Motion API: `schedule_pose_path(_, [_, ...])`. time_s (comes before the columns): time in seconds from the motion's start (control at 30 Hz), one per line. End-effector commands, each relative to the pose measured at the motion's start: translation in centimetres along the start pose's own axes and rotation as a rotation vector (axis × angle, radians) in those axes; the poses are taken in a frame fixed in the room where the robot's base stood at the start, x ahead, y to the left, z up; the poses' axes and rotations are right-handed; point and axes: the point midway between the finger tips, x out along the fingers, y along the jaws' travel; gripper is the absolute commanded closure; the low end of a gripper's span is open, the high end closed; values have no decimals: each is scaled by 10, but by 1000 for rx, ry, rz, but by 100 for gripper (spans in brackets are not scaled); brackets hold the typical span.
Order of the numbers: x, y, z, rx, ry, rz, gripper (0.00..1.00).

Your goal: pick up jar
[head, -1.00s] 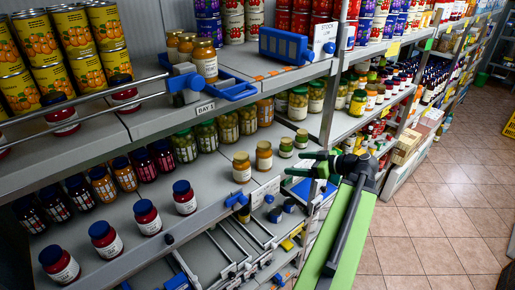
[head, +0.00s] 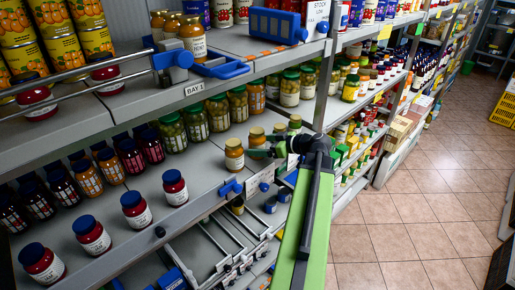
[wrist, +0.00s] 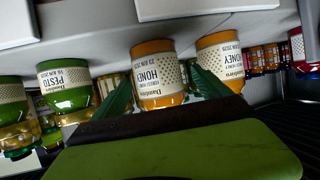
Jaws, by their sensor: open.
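Two honey jars with gold lids stand upright on the middle shelf. In the head view the nearer one (head: 234,157) is left of my gripper (head: 262,147), and the other (head: 257,136) is just behind the gripper's tip. In the upside-down wrist view, my gripper (wrist: 163,92) is open, with its dark green fingertips on either side of one honey jar (wrist: 157,70). The other honey jar (wrist: 220,60) is partly behind the right fingertip. I cannot tell whether a finger touches either jar.
Red jars with blue lids (head: 136,208) line the shelf's left part. A blue device (head: 277,26) sits on the shelf above. The tiled aisle (head: 400,230) on the right is clear.

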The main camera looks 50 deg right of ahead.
Motion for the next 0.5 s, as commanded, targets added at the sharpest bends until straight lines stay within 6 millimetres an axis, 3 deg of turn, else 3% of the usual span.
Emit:
schedule_pose_path(0.17, [4, 1, 0, 0, 0, 1, 13])
schedule_pose_path(0.5, [52, 3, -1, 0, 0, 1, 13])
